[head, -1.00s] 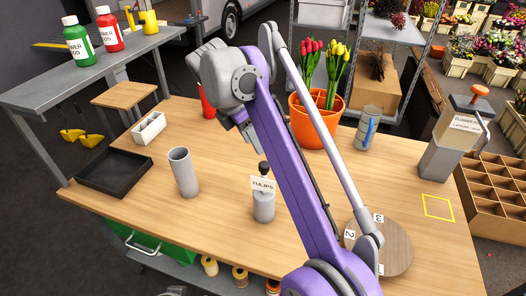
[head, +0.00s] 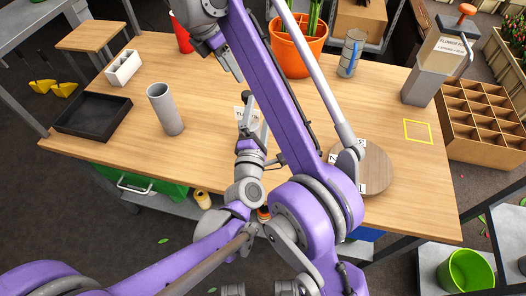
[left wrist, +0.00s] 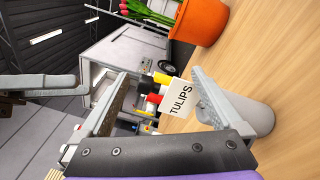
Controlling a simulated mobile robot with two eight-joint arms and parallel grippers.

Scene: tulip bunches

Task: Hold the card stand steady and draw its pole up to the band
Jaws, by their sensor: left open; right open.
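The card stand has a grey round base (left wrist: 250,115) and a white TULIPS card (left wrist: 180,98). In the head view only part of its card (head: 239,113) shows clearly, behind my left gripper (head: 251,132). In the left wrist view the open fingers of my left gripper (left wrist: 158,78) lie on either side of the card, and one finger overlaps the base. I cannot make out the band. My right gripper (head: 230,64) is open and empty, above and behind the stand.
A grey tube (head: 165,110) and a black tray (head: 92,117) stand left of the stand. An orange pot (head: 298,52) is behind, and a round numbered board (head: 375,168) lies to the right. My right arm crosses the table's middle.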

